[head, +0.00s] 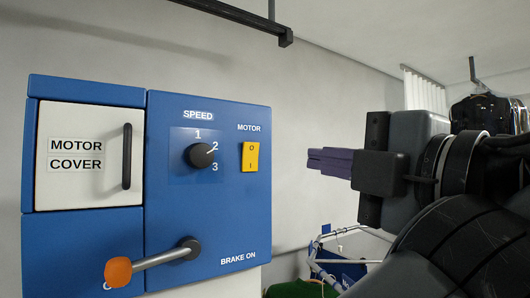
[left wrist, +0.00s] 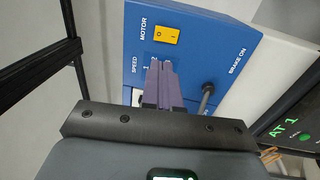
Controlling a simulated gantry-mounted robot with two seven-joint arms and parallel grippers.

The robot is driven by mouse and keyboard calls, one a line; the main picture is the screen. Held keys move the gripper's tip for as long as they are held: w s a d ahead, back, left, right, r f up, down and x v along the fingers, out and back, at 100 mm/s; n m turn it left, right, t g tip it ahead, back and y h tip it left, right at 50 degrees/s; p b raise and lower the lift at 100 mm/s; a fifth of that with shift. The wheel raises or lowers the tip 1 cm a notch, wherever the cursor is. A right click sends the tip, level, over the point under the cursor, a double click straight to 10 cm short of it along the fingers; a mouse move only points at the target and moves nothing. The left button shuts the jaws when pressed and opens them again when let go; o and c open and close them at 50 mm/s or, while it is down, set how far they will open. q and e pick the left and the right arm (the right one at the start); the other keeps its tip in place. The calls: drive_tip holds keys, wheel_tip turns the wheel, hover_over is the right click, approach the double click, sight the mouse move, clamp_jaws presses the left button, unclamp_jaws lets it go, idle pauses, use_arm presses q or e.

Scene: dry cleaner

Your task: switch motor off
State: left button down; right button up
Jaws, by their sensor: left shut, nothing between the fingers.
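The yellow motor switch (head: 250,156) is a rocker marked O above I, under the MOTOR label on the blue control panel (head: 215,225). It also shows in the left wrist view (left wrist: 166,35), beyond the fingertips. I cannot tell which end of it is pressed in. My left gripper (head: 312,160) has purple fingers, shut and empty. It points left at about the switch's height and is apart from it, to its right in the head view. The shut fingers also show in the left wrist view (left wrist: 159,70), pointing at the panel. My right gripper is not in view.
The speed knob (head: 201,155) is left of the switch. An orange-ended brake lever (head: 150,263) sticks out below. The white motor cover (head: 88,185) with a black handle is closed. A wire-framed cart (head: 335,255) stands lower right, and clothes (head: 482,112) hang behind.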

sight(253, 149)
use_arm(q)
drive_tip(key=p+x, duration=0.3)
drive_tip(key=x, duration=0.3)
drive_tip(key=p+x, duration=0.3)
drive_tip(key=x, duration=0.4)
drive_tip(key=shift+s+r+p, duration=0.1)
drive_tip(key=shift+r+p, duration=0.1)
drive_tip(key=shift+p, duration=0.2)
drive_tip(key=shift+w+a+f, duration=0.1)
drive_tip(key=shift+w+a, duration=0.2)
drive_tip(key=shift+w, duration=0.2)
